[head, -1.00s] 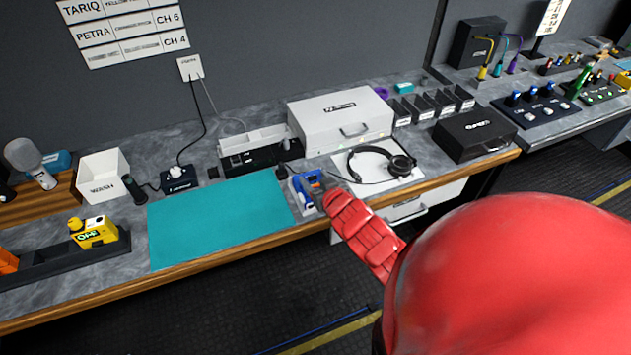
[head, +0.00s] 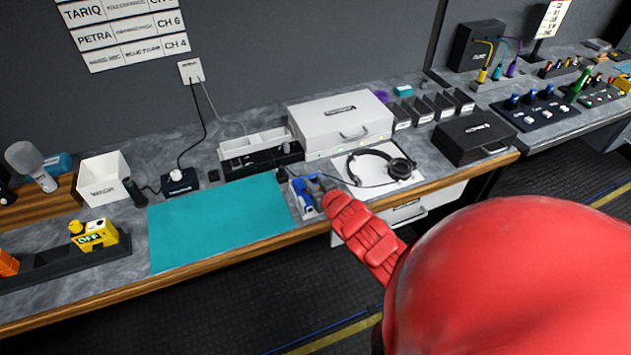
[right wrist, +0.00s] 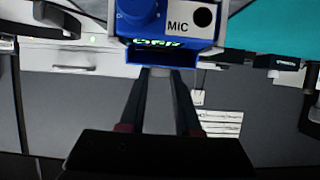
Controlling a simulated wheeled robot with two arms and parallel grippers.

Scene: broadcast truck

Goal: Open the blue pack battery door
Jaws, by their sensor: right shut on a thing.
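The blue pack (head: 303,195) sits in a light holder near the front edge of the bench, just right of the teal mat. It also shows at the top of the right wrist view (right wrist: 138,24), with a knob, a white "MIC" label and a green-lit display. A blue lip (right wrist: 160,56), seemingly the battery door, stands out below the display. My right gripper (right wrist: 160,78) is shut on this blue lip; the fingertips partly hide it. In the head view the right gripper (head: 318,187) is at the pack's right side. My left gripper is not in view.
The teal mat (head: 215,222) lies clear to the left. Headphones (head: 385,165) rest on a white sheet to the right. The wooden bench edge (head: 190,268) runs in front.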

